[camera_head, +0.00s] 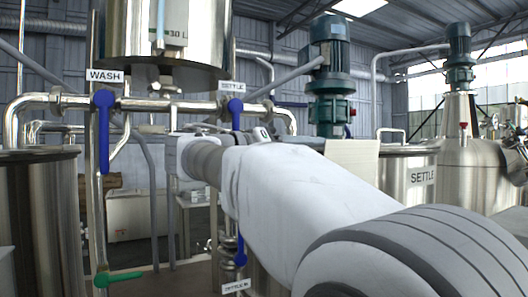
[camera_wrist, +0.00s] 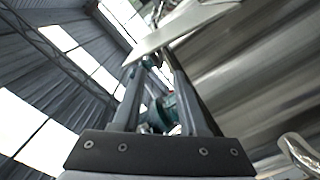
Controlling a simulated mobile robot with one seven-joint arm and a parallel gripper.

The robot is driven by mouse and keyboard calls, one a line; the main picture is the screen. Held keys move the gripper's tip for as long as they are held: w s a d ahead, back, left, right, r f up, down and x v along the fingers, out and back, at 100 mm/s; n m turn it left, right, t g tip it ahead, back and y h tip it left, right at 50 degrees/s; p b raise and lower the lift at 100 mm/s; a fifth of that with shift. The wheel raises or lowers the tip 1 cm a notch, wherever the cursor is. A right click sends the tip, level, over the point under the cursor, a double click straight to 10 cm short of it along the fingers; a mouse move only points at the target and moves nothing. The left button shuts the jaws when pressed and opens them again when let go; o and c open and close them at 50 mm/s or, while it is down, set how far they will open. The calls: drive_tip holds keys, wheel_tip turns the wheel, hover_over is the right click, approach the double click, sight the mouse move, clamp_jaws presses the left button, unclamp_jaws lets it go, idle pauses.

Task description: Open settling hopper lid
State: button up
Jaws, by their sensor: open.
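The tank labelled SETTLE (camera_head: 422,176) stands at the right in the head view, partly hidden behind my arm. A pale flat panel (camera_head: 352,153) shows at its left; I cannot tell whether it is the lid. In the wrist view, a flat light metal plate (camera_wrist: 188,28) juts across the top, beyond my fingertips. A large brushed-metal wall (camera_wrist: 265,85) fills the right side. My gripper (camera_wrist: 157,72) is open, with its two fingers apart and nothing seen held. Whether a fingertip touches the plate is unclear. In the head view my gripper is not visible.
A green motor (camera_head: 330,75) stands above the tank area. Pipes with blue valve handles (camera_head: 104,130) and a green handle (camera_head: 120,278) are at the left. A steel tank (camera_head: 42,220) stands far left. A bent metal pipe (camera_wrist: 298,150) is low right in the wrist view.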

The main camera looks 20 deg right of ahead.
sight(335, 151)
drive_tip(key=d, duration=0.4)
drive_tip(key=w+d, duration=0.1)
drive_tip(key=d, duration=0.2)
drive_tip(key=shift+a, duration=0.1)
clamp_jaws()
